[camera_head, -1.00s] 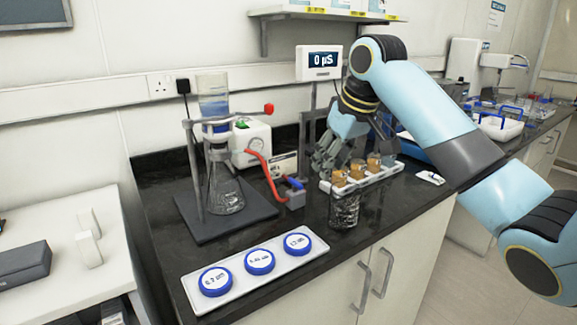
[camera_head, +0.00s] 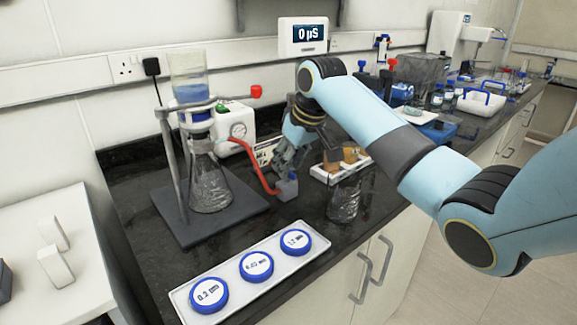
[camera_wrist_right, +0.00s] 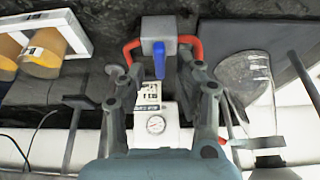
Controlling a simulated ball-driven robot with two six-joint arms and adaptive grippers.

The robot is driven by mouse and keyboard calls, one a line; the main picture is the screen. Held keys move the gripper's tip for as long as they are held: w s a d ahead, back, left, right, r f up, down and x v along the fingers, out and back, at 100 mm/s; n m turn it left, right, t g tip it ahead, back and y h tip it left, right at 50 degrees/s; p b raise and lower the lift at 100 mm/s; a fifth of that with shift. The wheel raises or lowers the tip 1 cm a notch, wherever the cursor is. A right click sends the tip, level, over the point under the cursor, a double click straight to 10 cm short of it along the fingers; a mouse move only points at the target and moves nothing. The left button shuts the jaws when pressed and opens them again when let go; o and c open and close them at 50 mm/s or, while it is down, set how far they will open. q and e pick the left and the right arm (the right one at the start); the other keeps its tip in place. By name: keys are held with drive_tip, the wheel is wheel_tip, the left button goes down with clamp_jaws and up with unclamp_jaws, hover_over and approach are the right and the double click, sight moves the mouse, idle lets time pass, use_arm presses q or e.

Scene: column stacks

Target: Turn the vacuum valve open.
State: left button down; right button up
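The vacuum valve is a small grey block (camera_head: 287,188) on the dark bench, joined to red tubing (camera_head: 255,167). In the right wrist view the block (camera_wrist_right: 158,30) has red tube on both sides, and its blue handle (camera_wrist_right: 159,60) points down the picture, across the tube line. My right gripper (camera_head: 282,165) is just behind and above the valve in the head view. In the right wrist view the gripper (camera_wrist_right: 161,76) is open, its fingers on either side of the handle's line, with nothing between them. Touch with the handle cannot be told. My left gripper is out of view.
A filter flask (camera_head: 210,188) on a stand is left of the valve, with a white pump (camera_head: 236,130) behind. A rack of amber-topped bottles (camera_head: 330,170) and a glass beaker (camera_head: 344,200) are close right. A filter tray (camera_head: 225,282) lies in front.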

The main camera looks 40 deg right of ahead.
drive_tip(key=shift+w+f, duration=0.2)
drive_tip(key=shift+f, duration=0.35)
clamp_jaws()
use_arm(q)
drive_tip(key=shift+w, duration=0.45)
